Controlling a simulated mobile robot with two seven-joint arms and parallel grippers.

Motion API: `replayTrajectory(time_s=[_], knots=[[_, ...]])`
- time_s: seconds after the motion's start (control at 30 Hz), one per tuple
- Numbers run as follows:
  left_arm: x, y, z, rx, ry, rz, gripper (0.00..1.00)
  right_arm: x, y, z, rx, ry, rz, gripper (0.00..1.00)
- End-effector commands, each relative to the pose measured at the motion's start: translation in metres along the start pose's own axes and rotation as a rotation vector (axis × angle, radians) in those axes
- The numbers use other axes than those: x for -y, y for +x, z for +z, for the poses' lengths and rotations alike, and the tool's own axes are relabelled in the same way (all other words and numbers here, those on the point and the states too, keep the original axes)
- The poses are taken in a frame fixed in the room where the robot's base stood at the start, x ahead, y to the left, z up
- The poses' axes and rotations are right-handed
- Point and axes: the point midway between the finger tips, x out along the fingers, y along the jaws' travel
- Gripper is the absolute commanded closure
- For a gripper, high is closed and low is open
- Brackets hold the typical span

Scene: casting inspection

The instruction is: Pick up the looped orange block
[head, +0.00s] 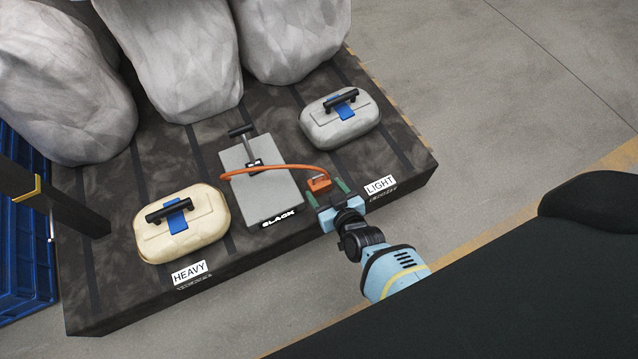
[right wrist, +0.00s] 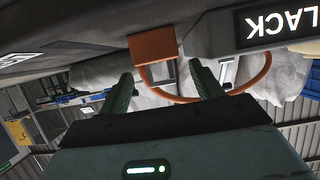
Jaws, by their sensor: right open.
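The orange block (head: 319,184) sits on the dark platform at the right of the grey SLACK box (head: 262,180). Its orange loop arches left over that box. In the right wrist view the block (right wrist: 153,46) is just beyond the fingertips, with the loop (right wrist: 262,75) curving off to the right. My right gripper (head: 327,193), light blue with green fingers, is open and empty, its fingers pointing at the block from the front. It also shows in the right wrist view (right wrist: 160,72), one finger either side of the block's line. My left gripper is not in view.
The dark platform (head: 110,260) also bears a cream case (head: 205,228) by the HEAVY label (head: 190,272) and a grey case (head: 318,125) near the LIGHT label (head: 380,185). Large grey rocky lumps (head: 185,50) stand behind. A blue crate (head: 20,220) is at left. Floor at right is clear.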

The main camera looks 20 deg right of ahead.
Motion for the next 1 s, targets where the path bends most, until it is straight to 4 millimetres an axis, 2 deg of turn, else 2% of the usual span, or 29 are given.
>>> replayTrajectory(time_s=[0.43, 0.8, 1.0], knots=[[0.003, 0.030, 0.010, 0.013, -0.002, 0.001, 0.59, -0.003, 0.044, 0.000, 0.000, 0.001, 0.000, 0.35], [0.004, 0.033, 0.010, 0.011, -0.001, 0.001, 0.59, -0.003, 0.049, -0.002, 0.000, 0.001, 0.000, 0.35], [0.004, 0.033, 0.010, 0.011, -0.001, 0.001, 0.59, -0.003, 0.049, -0.002, 0.000, 0.000, 0.000, 0.61]])
